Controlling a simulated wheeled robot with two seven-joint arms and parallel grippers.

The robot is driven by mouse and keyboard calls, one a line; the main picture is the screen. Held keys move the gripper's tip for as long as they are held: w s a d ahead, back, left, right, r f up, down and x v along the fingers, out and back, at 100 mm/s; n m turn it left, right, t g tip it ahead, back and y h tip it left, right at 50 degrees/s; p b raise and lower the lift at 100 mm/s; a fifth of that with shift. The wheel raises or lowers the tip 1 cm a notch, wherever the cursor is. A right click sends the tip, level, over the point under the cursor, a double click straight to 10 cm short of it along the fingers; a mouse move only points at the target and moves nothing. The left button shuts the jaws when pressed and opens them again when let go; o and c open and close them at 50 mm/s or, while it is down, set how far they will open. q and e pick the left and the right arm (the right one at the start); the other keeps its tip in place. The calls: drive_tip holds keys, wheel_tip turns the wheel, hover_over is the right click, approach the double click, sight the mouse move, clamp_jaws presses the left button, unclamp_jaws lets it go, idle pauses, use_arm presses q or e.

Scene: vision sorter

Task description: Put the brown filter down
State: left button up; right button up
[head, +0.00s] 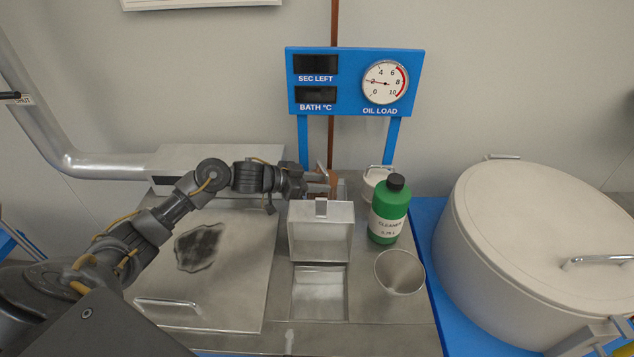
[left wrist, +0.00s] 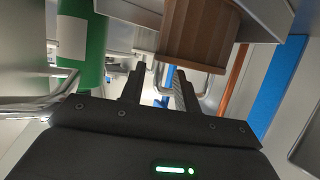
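The brown filter (head: 333,181) shows as a small brown patch at my left gripper's fingertips in the head view, mostly hidden by the gripper and a raised metal lid. In the left wrist view the pleated brown filter (left wrist: 198,32) is just beyond the fingertips, its top cut by the frame edge. My left gripper (head: 320,180) reaches in from the left behind the lid. In the left wrist view its two fingers (left wrist: 156,85) stand apart with a clear gap and nothing between them. What bears the filter is hidden. My right gripper is not in view.
The raised lid (head: 320,232) stands over a square metal well (head: 319,293). A green cleaner bottle (head: 389,212), a white canister (head: 373,180) and a metal cup (head: 399,272) stand to the right. A steel panel (head: 245,285) with a dark stain lies left. A large lidded drum (head: 540,230) is far right.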

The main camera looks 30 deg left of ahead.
use_arm(q)
drive_tip(key=shift+r, duration=0.15)
drive_tip(key=shift+s+a, duration=0.25)
drive_tip(key=b+v, duration=0.2)
drive_tip(key=v, duration=0.9)
drive_tip(key=shift+r, duration=0.25)
drive_tip(key=shift+s+a, duration=0.1)
drive_tip(key=shift+s+f, duration=0.1)
